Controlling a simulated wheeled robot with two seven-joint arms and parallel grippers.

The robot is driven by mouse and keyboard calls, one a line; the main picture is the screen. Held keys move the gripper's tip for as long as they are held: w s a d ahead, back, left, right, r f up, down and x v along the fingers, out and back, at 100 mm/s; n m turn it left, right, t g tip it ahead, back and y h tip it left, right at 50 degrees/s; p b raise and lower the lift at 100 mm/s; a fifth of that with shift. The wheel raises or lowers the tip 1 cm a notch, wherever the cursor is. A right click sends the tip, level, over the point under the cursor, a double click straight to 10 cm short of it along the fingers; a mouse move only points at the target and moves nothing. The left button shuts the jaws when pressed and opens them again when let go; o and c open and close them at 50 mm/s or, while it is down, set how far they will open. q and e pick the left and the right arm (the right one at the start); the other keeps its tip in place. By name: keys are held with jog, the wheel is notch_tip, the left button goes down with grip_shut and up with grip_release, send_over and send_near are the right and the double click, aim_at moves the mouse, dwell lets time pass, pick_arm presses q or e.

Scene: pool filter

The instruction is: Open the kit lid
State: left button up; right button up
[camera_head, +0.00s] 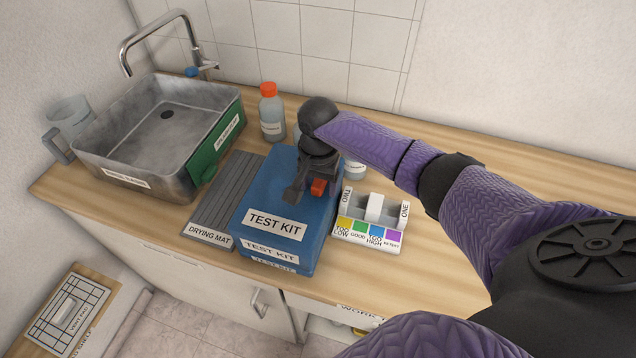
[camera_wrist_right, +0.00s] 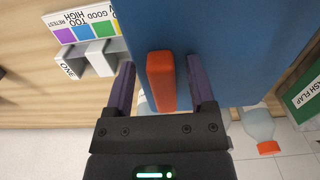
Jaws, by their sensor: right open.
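The blue test kit box (camera_head: 256,237) stands on the wooden counter with its lid down. A red-orange tab (camera_head: 319,187) sits on the kit at its right side. My right gripper (camera_head: 305,190) is over the kit, pointing down at the tab. In the right wrist view the red tab (camera_wrist_right: 161,82) lies between the two open fingers of my right gripper (camera_wrist_right: 162,85), with the blue kit lid (camera_wrist_right: 215,35) beyond. The fingers look apart from the tab, with gaps on both sides. My left gripper is not in view.
A grey drying mat (camera_head: 224,205) lies left of the kit, beside the metal sink (camera_head: 130,168) with its green flap (camera_head: 215,145). A color chart block (camera_head: 369,228) stands right of the kit. An orange-capped bottle (camera_head: 271,115) stands behind. The counter at right is clear.

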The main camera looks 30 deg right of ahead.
jog(key=shift+w, duration=0.1)
grip_shut()
dwell(0.9)
dwell(0.4)
